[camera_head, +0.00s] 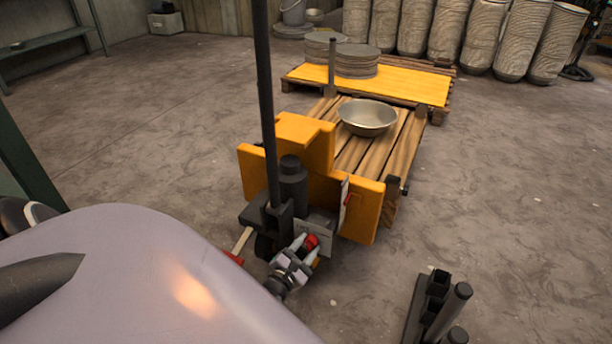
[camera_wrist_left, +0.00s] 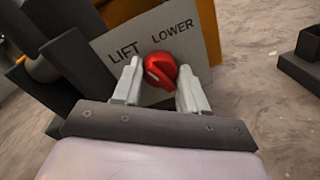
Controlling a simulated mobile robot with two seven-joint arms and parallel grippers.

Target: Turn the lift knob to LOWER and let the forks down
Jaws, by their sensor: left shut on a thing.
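The yellow pallet jack (camera_head: 310,150) stands in the middle of the head view. Its red knob (camera_wrist_left: 160,68) sits on a grey plate (camera_wrist_left: 205,42) marked LIFT at left and LOWER at right. The knob also shows in the head view (camera_head: 311,241). My left gripper (camera_head: 300,248) is at the plate, its fingers (camera_wrist_left: 160,82) shut on the knob from both sides. I cannot tell which mark the knob points to. The forks are hidden under a wooden pallet (camera_head: 352,155) that bears a metal bowl (camera_head: 368,117). My right gripper is out of view.
A pallet with a yellow top (camera_head: 410,84) and stacked grey discs (camera_head: 356,61) lies behind the jack. Tall ridged cylinders (camera_head: 478,35) line the back. A dark post fixture (camera_head: 440,310) stands at lower right.

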